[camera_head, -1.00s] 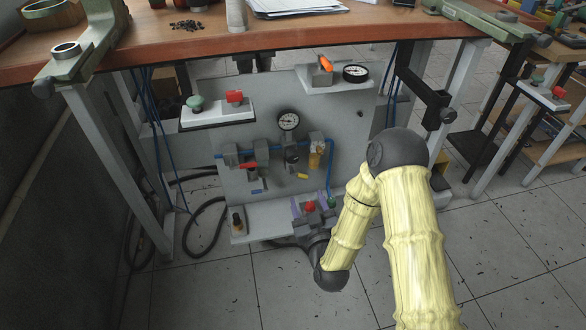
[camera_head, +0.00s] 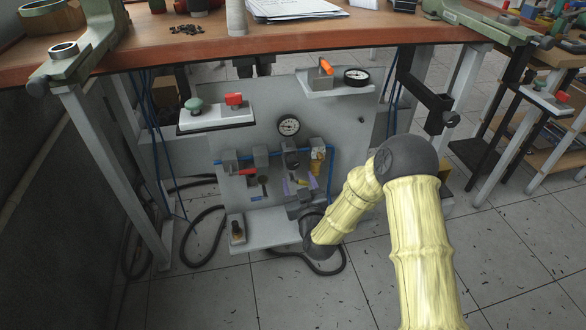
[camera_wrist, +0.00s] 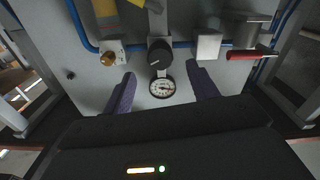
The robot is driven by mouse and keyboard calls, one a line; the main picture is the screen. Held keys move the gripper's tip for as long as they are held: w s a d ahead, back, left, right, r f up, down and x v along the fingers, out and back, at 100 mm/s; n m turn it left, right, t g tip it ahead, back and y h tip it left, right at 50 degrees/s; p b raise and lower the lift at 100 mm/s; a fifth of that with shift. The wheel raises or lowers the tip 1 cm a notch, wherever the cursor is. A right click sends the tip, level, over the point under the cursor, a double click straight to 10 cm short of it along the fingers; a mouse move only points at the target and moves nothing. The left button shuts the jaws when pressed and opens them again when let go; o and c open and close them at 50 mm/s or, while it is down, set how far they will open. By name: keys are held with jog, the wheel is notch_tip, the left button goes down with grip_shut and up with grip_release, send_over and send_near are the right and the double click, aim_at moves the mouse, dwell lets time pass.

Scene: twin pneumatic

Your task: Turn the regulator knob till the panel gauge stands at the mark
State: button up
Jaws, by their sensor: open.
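The panel gauge (camera_head: 289,126) has a white round dial with a black rim and sits on the grey panel. It also shows in the wrist view (camera_wrist: 162,88); its needle and mark are too small to read. Below it in the head view is the regulator (camera_head: 290,158) on the blue air line. In the wrist view the dark round regulator knob (camera_wrist: 159,55) faces the camera. My gripper (camera_head: 297,183) is just below the regulator in the head view. In the wrist view its purple fingers (camera_wrist: 162,72) are apart, one on each side of the knob and gauge, with nothing between them gripped.
A red-handled valve (camera_head: 249,172) is left of the regulator, a yellow-bowled unit (camera_head: 318,160) right. A lower shelf (camera_head: 270,231) is partly hidden by my arm. The workbench (camera_head: 200,55) overhangs the panel. A black hose (camera_head: 205,240) lies on the floor.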

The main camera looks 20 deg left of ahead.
aim_at(293, 167)
jog(key=b+x, duration=0.2)
jog(key=x, duration=0.6)
jog(key=shift+d, duration=0.1)
jog(key=shift+s, duration=0.1)
jog(key=c, duration=1)
